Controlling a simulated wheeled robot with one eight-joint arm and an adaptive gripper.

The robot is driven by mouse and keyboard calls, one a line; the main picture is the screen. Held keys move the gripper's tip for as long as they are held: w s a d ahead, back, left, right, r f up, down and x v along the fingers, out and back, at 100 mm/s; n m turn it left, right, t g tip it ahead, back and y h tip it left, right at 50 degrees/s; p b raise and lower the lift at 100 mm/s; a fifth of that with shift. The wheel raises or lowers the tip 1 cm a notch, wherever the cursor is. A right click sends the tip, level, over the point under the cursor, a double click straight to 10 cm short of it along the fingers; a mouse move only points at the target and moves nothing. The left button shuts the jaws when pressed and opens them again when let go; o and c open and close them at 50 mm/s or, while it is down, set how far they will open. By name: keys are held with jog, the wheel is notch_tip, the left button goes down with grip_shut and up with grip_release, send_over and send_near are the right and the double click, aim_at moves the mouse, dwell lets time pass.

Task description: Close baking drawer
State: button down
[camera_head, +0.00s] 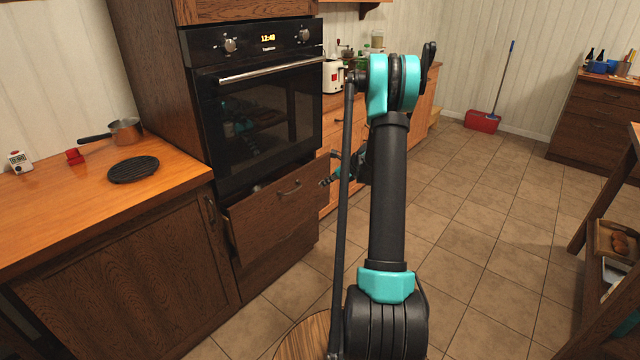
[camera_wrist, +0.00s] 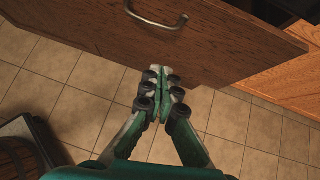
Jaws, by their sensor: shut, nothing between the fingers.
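The baking drawer (camera_head: 278,220) under the oven is pulled out part way, its wooden front standing out from the cabinet. Its metal handle (camera_head: 290,187) is on that front. In the wrist view the drawer front (camera_wrist: 225,42) crosses the top, with the handle (camera_wrist: 155,18) at upper middle. My gripper (camera_head: 326,182) is at the right end of the drawer front in the head view, partly hidden by my arm. In the wrist view my gripper (camera_wrist: 160,78) has its fingertips together and empty, close to the drawer front's edge. I cannot tell whether they touch it.
The oven (camera_head: 258,110) sits above the drawer. A counter (camera_head: 60,215) at left holds a saucepan (camera_head: 126,131) and a black trivet (camera_head: 133,169). The tiled floor (camera_head: 480,210) is open to the right. A table with shelves (camera_head: 585,245) stands at the right edge.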

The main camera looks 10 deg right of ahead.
aim_at(294, 178)
jog(key=w+a+f, duration=0.5)
jog(key=w+a, duration=0.1)
jog(key=a, duration=0.1)
jog(key=shift+w+f, duration=0.2)
jog(key=shift+w, duration=0.2)
jog(key=shift+w, duration=0.1)
jog(key=w+a, duration=0.1)
jog(key=w, duration=0.1)
jog(key=w+a, duration=0.4)
jog(key=shift+w, duration=0.35)
jog(key=shift+d, duration=0.1)
